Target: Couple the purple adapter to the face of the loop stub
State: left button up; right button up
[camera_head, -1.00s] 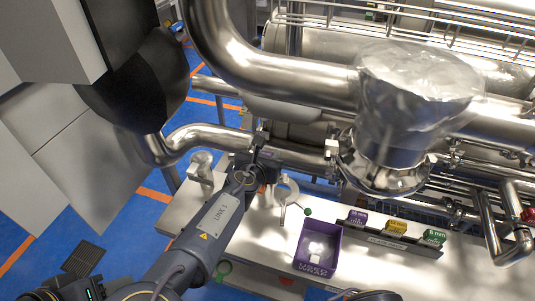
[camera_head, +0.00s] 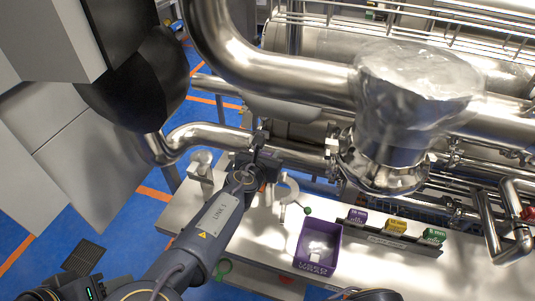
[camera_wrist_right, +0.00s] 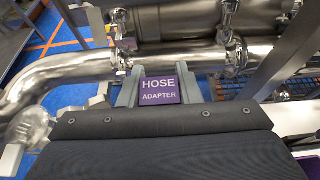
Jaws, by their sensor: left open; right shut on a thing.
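The purple adapter (camera_wrist_right: 160,89), marked "HOSE ADAPTER", is held between the two grey fingers of my right gripper (camera_wrist_right: 158,88). In the head view my right gripper (camera_head: 266,158) is just in front of the horizontal steel pipe, and the adapter is mostly hidden there. A steel loop pipe (camera_wrist_right: 75,72) runs behind the adapter in the wrist view and bends down at the left. I cannot clearly make out the stub's face, nor whether the adapter touches it. My left gripper (camera_head: 85,290) is a dark shape at the lower left edge, partly cut off; its jaws are open.
A purple tray (camera_head: 300,255) stands on the white bench (camera_head: 390,270). Purple (camera_head: 357,217), yellow (camera_head: 395,228) and green (camera_head: 432,237) labelled blocks stand right of it. A large foil-wrapped fitting (camera_head: 415,85) and a pipe clamp (camera_head: 332,150) crowd the right side.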

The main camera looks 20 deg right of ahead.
jog(key=shift+f+b, duration=0.6)
jog(key=shift+f, duration=0.3)
jog(key=o, duration=1.2)
jog(key=shift+r, duration=0.1)
jog(key=p+v, duration=0.1)
jog(key=v, duration=0.2)
jog(key=shift+s+a+r+p, duration=0.1)
jog(key=shift+p, duration=0.25)
jog(key=shift+p+v, duration=0.35)
jog(key=shift+v, duration=0.5)
